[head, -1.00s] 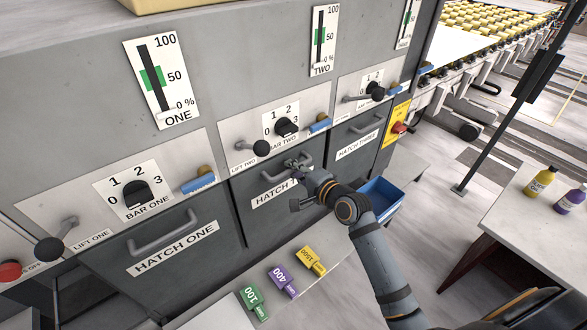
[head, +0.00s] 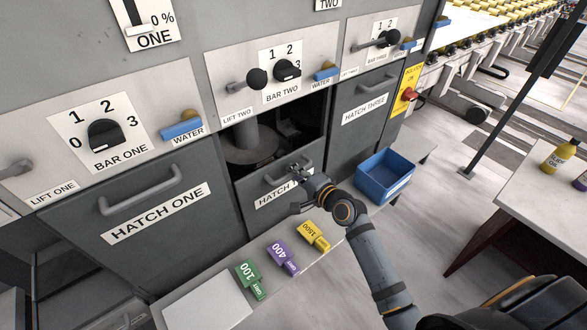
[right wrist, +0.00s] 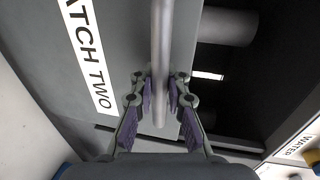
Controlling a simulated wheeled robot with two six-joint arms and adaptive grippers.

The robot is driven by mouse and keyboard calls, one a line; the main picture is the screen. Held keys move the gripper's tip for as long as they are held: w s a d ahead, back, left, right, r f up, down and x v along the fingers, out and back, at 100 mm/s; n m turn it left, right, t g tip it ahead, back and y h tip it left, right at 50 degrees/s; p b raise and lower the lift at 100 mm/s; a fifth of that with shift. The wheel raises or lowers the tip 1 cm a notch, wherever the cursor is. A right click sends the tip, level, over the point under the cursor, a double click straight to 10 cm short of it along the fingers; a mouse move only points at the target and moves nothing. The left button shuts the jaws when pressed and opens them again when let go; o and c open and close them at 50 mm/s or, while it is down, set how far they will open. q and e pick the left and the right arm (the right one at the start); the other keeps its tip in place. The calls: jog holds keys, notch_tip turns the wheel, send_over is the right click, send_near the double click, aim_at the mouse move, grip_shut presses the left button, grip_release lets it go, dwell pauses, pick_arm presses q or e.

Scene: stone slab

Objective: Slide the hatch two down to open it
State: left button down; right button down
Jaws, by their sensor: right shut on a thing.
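Hatch two (head: 250,201) is a dark grey panel in the middle of the machine in the head view. It stands lowered, with a dark opening (head: 308,117) above it that shows a grey cylinder and a round disc inside. Its bar handle (head: 276,171) is in the grasp of my right gripper (head: 300,174). In the right wrist view the purple-padded fingers (right wrist: 160,98) are closed around the handle bar (right wrist: 161,50), beside the HATCH TWO label (right wrist: 88,55). My left gripper is not in view.
Hatch one (head: 160,210) and hatch three (head: 352,128) are closed on either side. A blue bin (head: 384,174) stands right of my arm.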

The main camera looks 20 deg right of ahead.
jog(key=shift+f, duration=0.5)
jog(key=c, duration=1.3)
grip_release()
jog(key=shift+s+d+r, duration=0.1)
jog(key=shift+s+r, duration=0.1)
jog(key=shift+s, duration=0.1)
jog(key=shift+c, duration=0.2)
jog(key=shift+w, duration=0.15)
jog(key=v, duration=1.2)
